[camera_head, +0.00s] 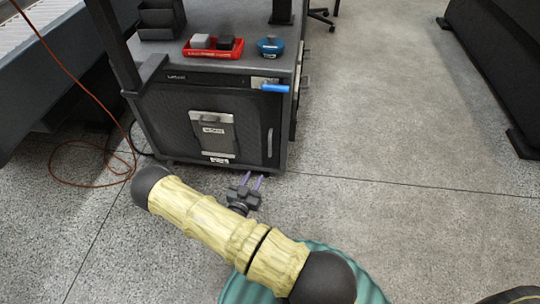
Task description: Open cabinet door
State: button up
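The dark cabinet (165,120) stands under a workbench, its front facing me. Its mesh door (246,135) looks shut. A slim vertical handle (270,143) is on the door's right side. A grey box-like panel with a label (213,131) is on the middle of the front. My gripper (253,182) is in front of and below the cabinet's lower right part in the picture, apart from the handle.
A blue bar (275,88) sticks out at the top right. An orange cable (95,143) lies on the left floor. The floor (400,130) on the right is clear.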

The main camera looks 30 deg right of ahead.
aim_at(269, 146)
jog(key=shift+s+f+t, duration=0.1)
jog(key=shift+f+t, duration=0.05)
jog(key=shift+t, duration=0.15)
jog(key=b+x, duration=0.6)
jog(key=x, duration=1)
jog(key=shift+d+f, duration=0.1)
jog(key=shift+d, duration=0.15)
jog(key=shift+w+d+b, duration=0.3)
jog(key=shift+w+d, duration=0.05)
jog(key=shift+w, duration=0.1)
grip_shut()
